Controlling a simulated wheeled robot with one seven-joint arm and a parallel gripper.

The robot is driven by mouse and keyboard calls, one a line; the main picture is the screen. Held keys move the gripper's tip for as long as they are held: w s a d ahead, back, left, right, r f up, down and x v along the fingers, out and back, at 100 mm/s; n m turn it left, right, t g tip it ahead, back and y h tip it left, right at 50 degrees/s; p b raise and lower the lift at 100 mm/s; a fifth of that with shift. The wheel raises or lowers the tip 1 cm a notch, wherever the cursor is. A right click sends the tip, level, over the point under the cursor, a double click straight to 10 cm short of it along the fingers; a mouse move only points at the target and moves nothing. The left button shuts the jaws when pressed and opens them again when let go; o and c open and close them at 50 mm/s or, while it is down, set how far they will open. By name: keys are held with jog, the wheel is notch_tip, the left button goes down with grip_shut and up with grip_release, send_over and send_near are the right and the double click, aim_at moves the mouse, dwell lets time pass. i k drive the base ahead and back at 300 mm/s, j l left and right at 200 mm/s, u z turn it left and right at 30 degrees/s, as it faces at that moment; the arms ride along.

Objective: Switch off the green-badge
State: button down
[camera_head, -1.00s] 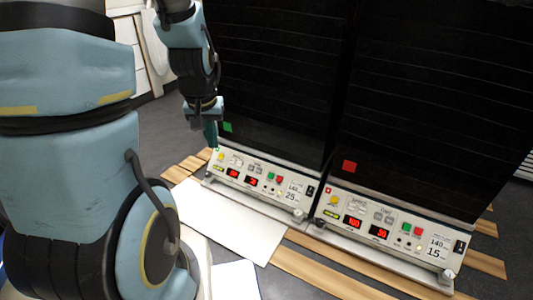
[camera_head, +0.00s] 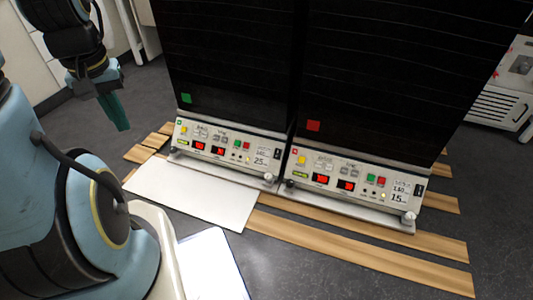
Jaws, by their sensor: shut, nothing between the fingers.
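The green-badge shaker is the left of two tall black machines, with a green square badge (camera_head: 186,98) low on its dark front. Its pale control panel (camera_head: 222,160) has two lit red displays (camera_head: 197,146), a green button (camera_head: 238,143), a red button (camera_head: 247,145) and a black rocker switch (camera_head: 277,154) at its right end. The switch position is too small to tell. My gripper (camera_head: 119,118), with teal fingers, hangs to the left of this machine, apart from it. It is shut and empty.
The red-badge shaker (camera_head: 360,90) stands close on the right, with its own lit panel (camera_head: 350,185). A white board (camera_head: 190,192) and wooden planks (camera_head: 350,243) lie on the grey floor before them. A white appliance (camera_head: 505,90) stands at far right.

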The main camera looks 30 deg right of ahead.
aim_at(278, 154)
jog(key=l+u, duration=0.15)
jog(key=u, duration=0.2)
jog(key=k+l+u, duration=0.1)
jog(key=u, duration=0.3)
jog(key=k+l+u, duration=0.1)
jog(key=u, duration=0.25)
jog(key=k+l+u, duration=0.15)
jog(key=k+l, duration=0.15)
jog(key=k+l+u, duration=0.15)
jog(key=k+l, duration=0.15)
jog(key=k, duration=0.15)
jog(key=k+l+u, duration=0.2)
jog(key=k, duration=0.25)
